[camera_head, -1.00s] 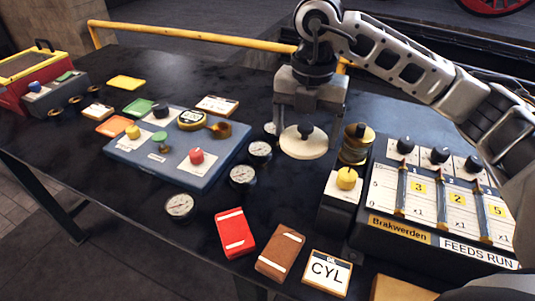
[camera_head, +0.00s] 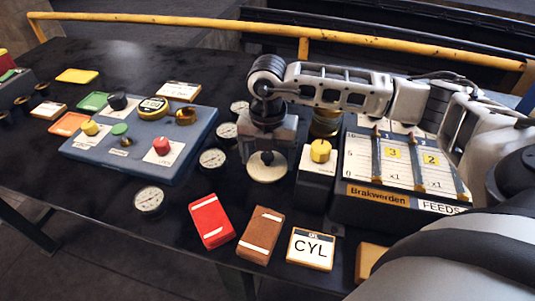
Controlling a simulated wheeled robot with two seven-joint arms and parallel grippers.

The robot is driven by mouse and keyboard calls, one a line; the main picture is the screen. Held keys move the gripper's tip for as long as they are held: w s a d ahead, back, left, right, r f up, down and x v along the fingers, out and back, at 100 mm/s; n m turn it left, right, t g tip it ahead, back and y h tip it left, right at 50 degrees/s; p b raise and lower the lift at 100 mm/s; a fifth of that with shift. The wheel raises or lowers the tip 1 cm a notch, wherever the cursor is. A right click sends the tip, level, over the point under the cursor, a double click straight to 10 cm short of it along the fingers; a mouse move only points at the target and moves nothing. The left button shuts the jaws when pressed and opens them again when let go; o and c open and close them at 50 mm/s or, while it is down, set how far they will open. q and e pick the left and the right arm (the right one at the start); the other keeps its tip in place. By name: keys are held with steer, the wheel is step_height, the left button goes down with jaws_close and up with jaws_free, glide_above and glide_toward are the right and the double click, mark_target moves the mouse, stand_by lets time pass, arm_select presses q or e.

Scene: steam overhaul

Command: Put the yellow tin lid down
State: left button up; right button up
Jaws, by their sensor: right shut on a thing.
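My right gripper (camera_head: 267,152) is shut on the dark knob of a pale cream-yellow round lid (camera_head: 267,172). The lid is level, beside the small box with a yellow knob (camera_head: 320,151), and to the right of a round gauge (camera_head: 212,159). I cannot tell whether its underside touches the dark table (camera_head: 105,222). A brass-coloured tin (camera_head: 325,124) stands behind the yellow-knob box, partly hidden by my right arm. My left gripper is not in view.
A blue panel (camera_head: 170,172) with knobs lies to the left. A feeds board (camera_head: 395,190) stands at the right. A red block (camera_head: 211,221), a brown block (camera_head: 260,234) and a CYL card (camera_head: 311,249) lie along the front edge. A yellow rail (camera_head: 200,26) runs behind.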

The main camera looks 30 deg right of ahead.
mark_target(268, 154)
steer(key=shift+f, duration=0.15)
steer(key=shift+f, duration=0.15)
steer(key=o, duration=0.7)
steer(key=shift+o, duration=1)
steer(key=shift+r, duration=0.35)
steer(key=shift+w+r, duration=0.1)
steer(key=shift+r, duration=0.2)
step_height(268, 154, up, 11)
steer(key=b, duration=0.1)
